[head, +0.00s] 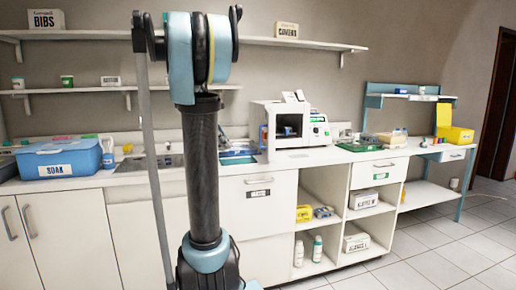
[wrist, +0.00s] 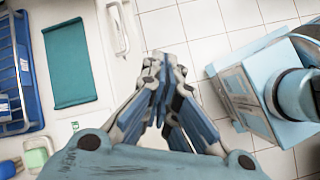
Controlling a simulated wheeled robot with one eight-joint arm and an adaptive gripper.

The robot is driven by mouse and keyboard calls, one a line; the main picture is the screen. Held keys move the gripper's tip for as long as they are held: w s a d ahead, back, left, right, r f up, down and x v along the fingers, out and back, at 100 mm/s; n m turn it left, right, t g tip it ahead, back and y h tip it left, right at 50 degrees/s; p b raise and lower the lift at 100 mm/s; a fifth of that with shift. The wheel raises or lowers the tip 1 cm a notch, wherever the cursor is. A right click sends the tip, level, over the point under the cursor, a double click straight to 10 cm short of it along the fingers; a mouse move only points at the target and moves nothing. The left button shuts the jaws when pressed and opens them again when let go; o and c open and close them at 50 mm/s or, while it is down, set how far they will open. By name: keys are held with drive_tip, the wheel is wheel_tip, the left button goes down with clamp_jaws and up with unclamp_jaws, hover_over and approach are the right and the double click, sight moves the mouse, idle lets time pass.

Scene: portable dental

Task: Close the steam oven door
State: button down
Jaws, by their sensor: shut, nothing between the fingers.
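The steam oven appears to be the white boxy machine (head: 309,107) on the counter, right of my arm in the head view. Its front shows a dark square opening (head: 289,126). A white upright panel (head: 270,132) stands at the left of the opening; I cannot tell for sure whether it is the door swung open. My gripper (wrist: 158,68) is shut and empty in the wrist view, above the counter's front edge and the floor. In the head view it is mostly hidden behind my arm. The oven is not clearly recognisable in the wrist view.
A teal mat (wrist: 77,62) and a blue rack (wrist: 8,75) lie on the counter left of my gripper in the wrist view. A blue tub (head: 60,158) stands at the counter's left end. Shelves (head: 300,43) hang above. Tiled floor (head: 450,250) is clear at right.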

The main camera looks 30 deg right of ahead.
drive_tip(key=w+d+r+n+g+h, duration=0.1)
drive_tip(key=w+d+r+n+g, duration=0.1)
drive_tip(key=w+d+r, duration=0.4)
drive_tip(key=d+r+x, duration=0.1)
drive_tip(key=x, duration=0.6)
drive_tip(key=d+x, duration=0.1)
drive_tip(key=x, duration=0.7)
drive_tip(key=shift+w+d+r, duration=0.3)
